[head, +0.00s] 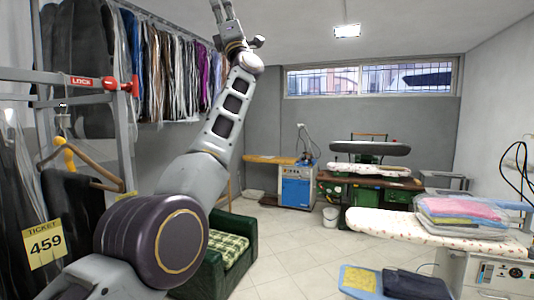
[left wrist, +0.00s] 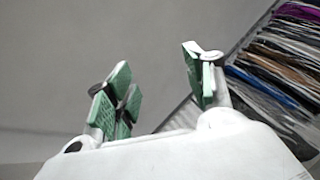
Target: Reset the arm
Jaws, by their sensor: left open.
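My left arm (head: 225,110) comes in from the lower left of the head view and reaches steeply up to the top edge. Its far end is high near the ceiling, partly cut off by the frame. In the left wrist view my left gripper (left wrist: 158,76) is open, with green-padded fingers spread apart and nothing between them. Plain grey-white surface lies behind the fingers. My right gripper is not in view.
Bagged garments (head: 170,65) hang on a rail left of the arm; they also show in the left wrist view (left wrist: 285,60). A grey rack (head: 130,150) with a yellow ticket (head: 45,244) is close left. A green armchair (head: 237,250) stands below. Folded clothes (head: 460,211) lie on an ironing board at right.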

